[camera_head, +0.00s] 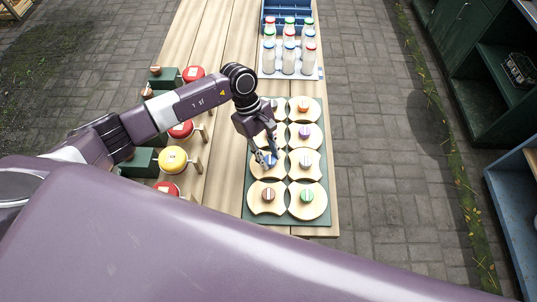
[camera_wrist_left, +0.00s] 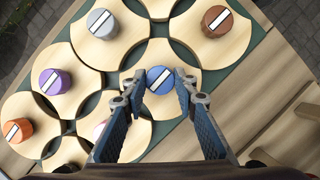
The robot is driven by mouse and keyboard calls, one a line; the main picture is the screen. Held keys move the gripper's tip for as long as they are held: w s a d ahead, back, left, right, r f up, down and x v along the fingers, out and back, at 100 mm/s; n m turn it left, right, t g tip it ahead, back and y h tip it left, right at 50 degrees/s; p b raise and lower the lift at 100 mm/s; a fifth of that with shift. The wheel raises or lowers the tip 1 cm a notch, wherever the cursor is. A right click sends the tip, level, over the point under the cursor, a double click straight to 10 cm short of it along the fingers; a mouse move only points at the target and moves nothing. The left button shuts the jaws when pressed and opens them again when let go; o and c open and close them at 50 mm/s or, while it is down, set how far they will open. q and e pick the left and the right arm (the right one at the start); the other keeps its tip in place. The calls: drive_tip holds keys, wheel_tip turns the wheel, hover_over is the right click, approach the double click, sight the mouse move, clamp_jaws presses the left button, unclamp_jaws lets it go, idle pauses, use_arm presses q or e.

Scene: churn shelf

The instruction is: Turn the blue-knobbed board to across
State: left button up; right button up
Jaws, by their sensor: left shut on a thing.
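The blue knob (camera_wrist_left: 159,79) has a white stripe and stands on a round pale wooden board (camera_wrist_left: 160,112) with scooped-out edges. In the wrist view the stripe slants from lower left to upper right. My left gripper (camera_head: 265,160) is over this board in the left column of the board set. In the wrist view the fingertips (camera_wrist_left: 159,86) are on both sides of the blue knob and shut on it. In the head view the gripper hides part of the knob and board. My right gripper is not in view.
Neighbouring boards have brown (camera_head: 268,195), green (camera_head: 306,196), grey (camera_head: 305,161), purple (camera_head: 304,131) and orange (camera_head: 303,107) knobs, on a dark green base (camera_head: 286,227). Capped bottles (camera_head: 289,60) stand behind. Churns with red and yellow lids (camera_head: 172,160) are at the left, under my arm.

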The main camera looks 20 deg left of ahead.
use_arm(q)
drive_tip(key=n+t+b, duration=0.1)
drive_tip(key=n+b, duration=0.1)
drive_tip(key=n, duration=0.1)
drive_tip(key=shift+s+f, duration=0.1)
drive_tip(key=shift+f, duration=0.05)
drive_tip(key=n+t+b, duration=0.2)
drive_tip(key=n+b, duration=0.1)
drive_tip(key=n, duration=0.2)
drive_tip(key=shift+s+n, duration=0.1)
drive_tip(key=shift+n, duration=0.3)
drive_tip(key=n+t+b, duration=0.2)
drive_tip(key=n+b, duration=0.1)
drive_tip(key=n, duration=0.1)
drive_tip(key=shift+s+d+n, duration=0.1)
drive_tip(key=shift+n, duration=0.2)
drive_tip(key=shift+n+t+y+b, duration=0.5)
drive_tip(key=shift+n+y+b, duration=0.4)
drive_tip(key=shift+n+b, duration=0.95)
drive_tip(key=shift+r+n, duration=0.2)
drive_tip(key=shift+n, duration=0.15)
drive_tip(key=o, duration=1.2)
drive_tip(key=shift+c, duration=0.2)
drive_tip(key=shift+s, duration=0.1)
drive_tip(key=shift+r, duration=0.1)
